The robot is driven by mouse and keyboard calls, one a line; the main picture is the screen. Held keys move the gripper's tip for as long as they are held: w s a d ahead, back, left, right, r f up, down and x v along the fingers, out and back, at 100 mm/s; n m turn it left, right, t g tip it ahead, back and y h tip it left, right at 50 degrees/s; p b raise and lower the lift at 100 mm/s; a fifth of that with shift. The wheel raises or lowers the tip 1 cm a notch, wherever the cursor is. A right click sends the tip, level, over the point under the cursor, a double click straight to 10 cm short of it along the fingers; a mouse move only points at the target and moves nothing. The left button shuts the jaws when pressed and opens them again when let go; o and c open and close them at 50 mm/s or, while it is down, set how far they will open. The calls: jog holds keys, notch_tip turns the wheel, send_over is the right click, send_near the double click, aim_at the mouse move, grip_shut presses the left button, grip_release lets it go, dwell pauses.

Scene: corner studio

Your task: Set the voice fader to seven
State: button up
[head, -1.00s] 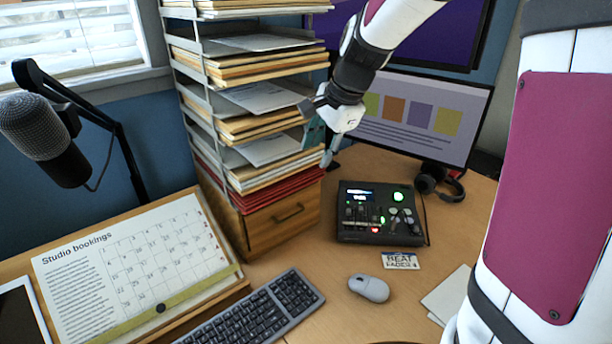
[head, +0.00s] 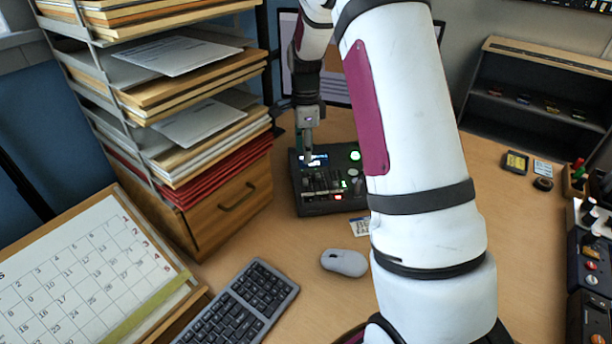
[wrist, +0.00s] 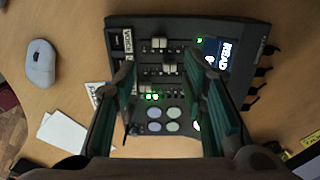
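The dark mixer (head: 312,209) sits on the desk below my gripper (head: 306,158); my arm covers its right part in the head view. In the wrist view the mixer (wrist: 190,27) lies turned sideways with several fader rows. The row beside a label that seems to read VOICE (wrist: 127,41) has pale caps (wrist: 159,43); its scale is too small to read. The lit display (wrist: 222,52) shows part of a word like READ. In the wrist view my gripper (wrist: 160,80) is open, its green-padded fingers apart over the mixer with nothing between them.
A mouse (head: 344,262) and keyboard (head: 240,305) lie in front of the mixer. A paper-filled rack (head: 225,205) stands close on its left. A monitor (head: 335,88) is behind.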

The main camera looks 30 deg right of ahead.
aim_at(305, 180)
notch_tip(305, 180, down, 10)
jog(key=shift+r, duration=0.15)
dwell(0.3)
grip_shut()
